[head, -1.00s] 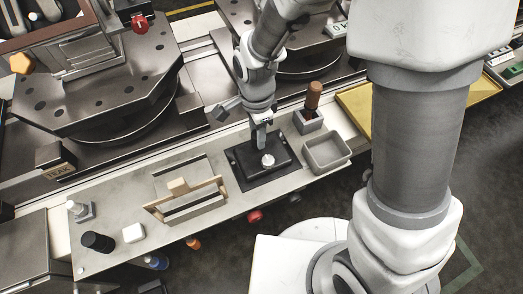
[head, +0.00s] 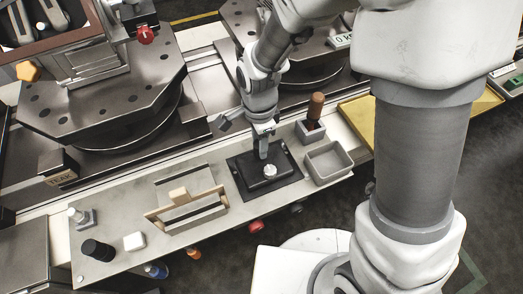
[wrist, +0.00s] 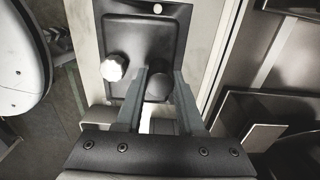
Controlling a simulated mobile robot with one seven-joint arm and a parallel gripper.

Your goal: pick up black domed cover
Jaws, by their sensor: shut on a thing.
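The black domed cover (wrist: 158,82) shows in the wrist view as a dark rounded shape between my fingertips. It sits at the near part of a black rectangular plate (wrist: 150,32), beside a white knob (wrist: 113,68). My gripper (wrist: 159,84) is shut on the dome, with one finger on each side. In the head view my gripper (head: 263,154) reaches down to the plate (head: 285,186), just behind the white knob (head: 269,171). The dome is too small and covered to make out there. I cannot tell whether it is clear of the plate.
A grey bin (head: 328,163) and a brown-handled tool in a holder (head: 310,129) stand right of the plate. A wooden-handled caddy (head: 186,208) is to the left. A black cylinder (head: 97,250) and white block (head: 134,241) sit at the bench's left end.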

